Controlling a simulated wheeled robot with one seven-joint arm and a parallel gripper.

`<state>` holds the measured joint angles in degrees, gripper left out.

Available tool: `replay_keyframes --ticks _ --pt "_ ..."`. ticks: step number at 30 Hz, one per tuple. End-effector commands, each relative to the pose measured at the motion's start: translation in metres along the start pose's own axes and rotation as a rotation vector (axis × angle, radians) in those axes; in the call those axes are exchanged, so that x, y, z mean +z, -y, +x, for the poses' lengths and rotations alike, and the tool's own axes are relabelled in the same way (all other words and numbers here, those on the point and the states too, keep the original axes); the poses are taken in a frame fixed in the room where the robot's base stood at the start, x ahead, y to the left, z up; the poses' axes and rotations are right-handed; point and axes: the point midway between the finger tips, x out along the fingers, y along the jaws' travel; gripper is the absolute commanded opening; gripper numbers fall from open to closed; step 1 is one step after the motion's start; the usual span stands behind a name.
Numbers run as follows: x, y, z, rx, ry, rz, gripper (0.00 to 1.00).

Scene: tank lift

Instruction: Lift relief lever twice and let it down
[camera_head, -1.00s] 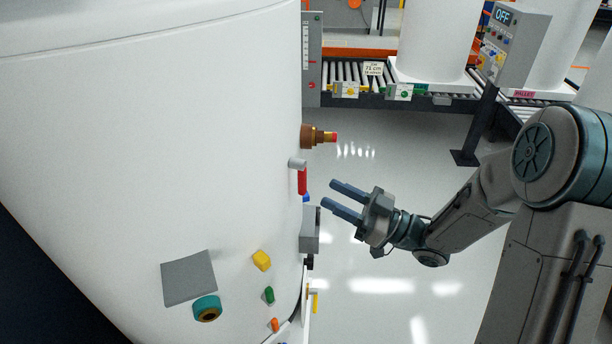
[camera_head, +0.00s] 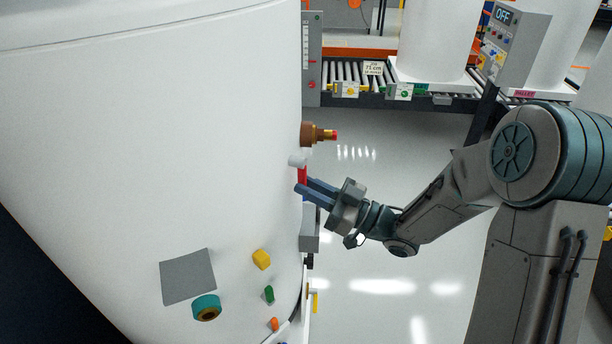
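The white tank (camera_head: 180,130) fills the left half of the view. On its right side is a red lever (camera_head: 302,174) hanging down from a pale grey pivot (camera_head: 297,160). Above it a brown and brass fitting with a red tip (camera_head: 318,135) sticks out to the right. My gripper (camera_head: 311,190) reaches in from the right with its two blue-grey fingers at the lower part of the red lever. The fingers look apart, and they hide the lever's lower end. I cannot tell whether they touch it.
Below the lever a grey box (camera_head: 309,230) is fixed to the tank. Lower left are a grey plate (camera_head: 187,277), a teal ring fitting (camera_head: 207,307) and small yellow (camera_head: 261,260) and green (camera_head: 269,294) parts. A roller conveyor (camera_head: 350,75) and an OFF panel (camera_head: 514,45) stand behind. The floor between is clear.

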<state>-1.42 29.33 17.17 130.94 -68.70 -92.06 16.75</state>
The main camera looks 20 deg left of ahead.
Motion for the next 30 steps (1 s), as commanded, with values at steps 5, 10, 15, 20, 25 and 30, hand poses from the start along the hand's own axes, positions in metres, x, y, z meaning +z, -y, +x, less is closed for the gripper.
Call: replay_keyframes --ticks 5,10,15,20,25,30 --pt "0.000 0.000 0.000 0.000 0.000 0.000 0.00" --pt "0.000 0.000 0.000 0.000 0.000 0.000 0.00" --pt "-0.004 0.000 0.000 0.000 0.026 0.000 0.00" --pt "-0.007 0.000 -0.002 -0.001 0.071 -0.001 0.00" --pt "-0.010 0.000 -0.003 -0.001 0.116 0.000 0.00" --pt "-0.013 0.000 -0.005 -0.001 0.158 0.000 0.00"
